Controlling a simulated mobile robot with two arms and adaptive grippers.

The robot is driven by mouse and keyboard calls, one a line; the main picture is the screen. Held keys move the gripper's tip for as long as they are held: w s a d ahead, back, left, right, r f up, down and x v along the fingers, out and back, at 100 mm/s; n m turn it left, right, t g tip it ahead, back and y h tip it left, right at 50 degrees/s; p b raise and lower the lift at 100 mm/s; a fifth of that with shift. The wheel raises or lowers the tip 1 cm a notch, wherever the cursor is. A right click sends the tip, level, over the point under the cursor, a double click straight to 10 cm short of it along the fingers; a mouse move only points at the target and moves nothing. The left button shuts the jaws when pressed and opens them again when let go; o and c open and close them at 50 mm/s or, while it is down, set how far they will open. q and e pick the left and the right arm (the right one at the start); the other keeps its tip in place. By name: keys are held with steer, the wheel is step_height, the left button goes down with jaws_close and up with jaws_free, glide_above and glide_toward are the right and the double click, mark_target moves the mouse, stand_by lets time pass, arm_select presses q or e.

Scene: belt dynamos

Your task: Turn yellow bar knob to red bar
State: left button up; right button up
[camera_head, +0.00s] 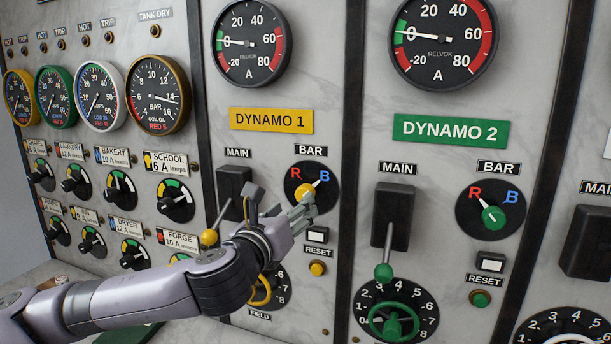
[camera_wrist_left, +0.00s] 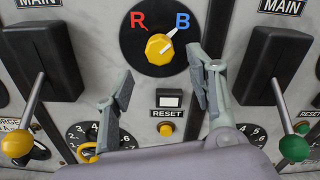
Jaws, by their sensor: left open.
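The yellow bar knob (camera_head: 305,190) sits on the round black BAR dial (camera_head: 328,195) of the Dynamo 1 panel. In the left wrist view the knob (camera_wrist_left: 159,47) has a white pointer directed up and right toward the blue B (camera_wrist_left: 182,20). The red R (camera_wrist_left: 138,20) is at its upper left. My left gripper (camera_head: 281,206) is open and empty, close in front of the dial and partly over its lower left in the head view. In the left wrist view its fingers (camera_wrist_left: 161,78) are spread wide below the knob, not touching it. My right gripper is not in view.
The black MAIN switch (camera_head: 231,187) with a yellow-ball lever (camera_head: 209,238) stands left of the dial. A white button (camera_head: 317,235) and yellow RESET button (camera_head: 317,269) lie below. The Dynamo 2 switch (camera_head: 393,213) with its green-ball lever projects at the right.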

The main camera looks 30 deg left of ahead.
mark_target(305, 193)
arm_select(q)
steer(key=x, duration=0.8)
steer(key=shift+w+a, duration=0.1)
steer(key=shift+w, duration=0.1)
steer(key=c, duration=1.2)
